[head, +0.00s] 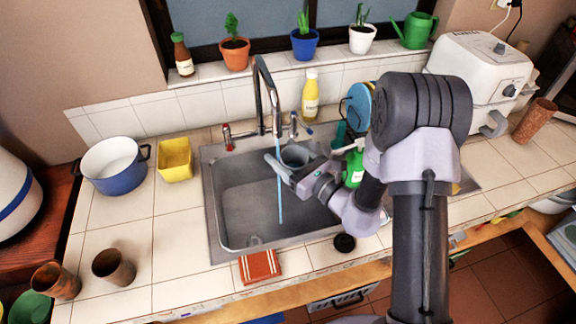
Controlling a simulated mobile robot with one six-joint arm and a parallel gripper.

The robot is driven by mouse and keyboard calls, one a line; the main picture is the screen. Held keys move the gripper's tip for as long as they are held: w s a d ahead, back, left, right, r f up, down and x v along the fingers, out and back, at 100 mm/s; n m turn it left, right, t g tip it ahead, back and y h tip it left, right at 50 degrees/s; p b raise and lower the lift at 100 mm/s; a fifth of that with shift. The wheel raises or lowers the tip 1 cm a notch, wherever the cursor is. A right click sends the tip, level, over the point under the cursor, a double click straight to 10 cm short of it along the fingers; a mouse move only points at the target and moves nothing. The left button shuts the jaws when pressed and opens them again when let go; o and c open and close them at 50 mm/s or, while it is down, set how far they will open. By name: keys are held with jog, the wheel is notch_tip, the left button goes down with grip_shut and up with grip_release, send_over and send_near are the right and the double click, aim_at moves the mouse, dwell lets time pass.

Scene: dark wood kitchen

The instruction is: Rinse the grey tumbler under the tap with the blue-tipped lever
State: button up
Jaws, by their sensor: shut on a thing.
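The grey tumbler (295,156) is held over the back part of the sink, with its mouth facing up. My gripper (287,170) is shut on it, one finger on its left side. The chrome tap (261,90) arches above. A thin blue stream of water (280,200) falls from its spout, close to the tumbler's left side and in front of the finger, down into the sink. I cannot see it entering the tumbler. The blue-tipped lever (297,126) stands right of the spout, and a red-tipped lever (227,136) stands at the left.
The steel sink (225,215) is mostly clear. A green bottle (354,168) stands close behind my wrist, and a yellow bottle (310,95) stands by the wall. A yellow container (175,160) and blue pot (114,166) are left. A red cloth or sponge (259,267) lies in front.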

aim_at(302, 168)
jog(key=b+v, duration=0.2)
jog(key=v, duration=0.4)
dwell(1.2)
jog(key=s+d+r+p, duration=0.1)
jog(key=s+d+r, duration=0.2)
jog(key=r, duration=0.1)
jog(key=shift+s+d, duration=0.3)
jog(key=shift+s, duration=0.05)
dwell(0.6)
